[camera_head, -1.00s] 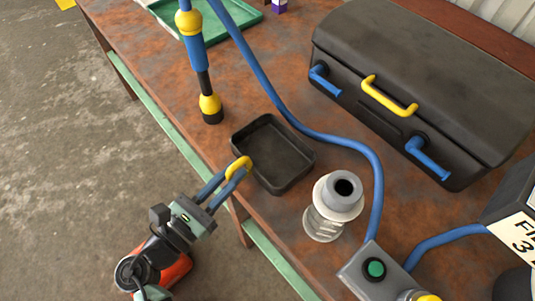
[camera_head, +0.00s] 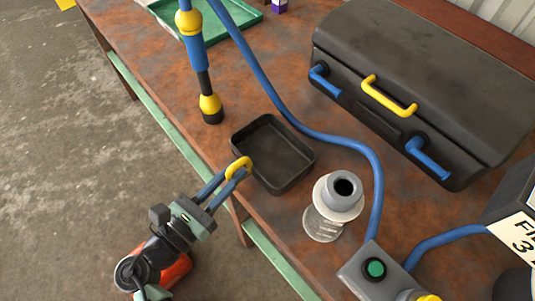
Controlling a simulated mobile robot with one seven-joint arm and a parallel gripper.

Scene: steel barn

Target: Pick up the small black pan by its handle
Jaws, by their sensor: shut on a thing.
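The small black pan (camera_head: 273,158) is a shallow rectangular tray on the rusty brown table, close to its front edge. Its yellow loop handle (camera_head: 238,164) sticks out from the pan's left side toward the table edge. My gripper (camera_head: 233,177) reaches in from the lower left, and its two blue fingers are shut on the yellow handle. The pan looks level; I cannot tell whether it rests on the table or is slightly off it.
A grey and clear cylinder (camera_head: 338,195) stands close to the pan's right. A blue hose (camera_head: 262,80) runs behind the pan. A black case (camera_head: 420,85) with blue and yellow handles stands at the back right.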

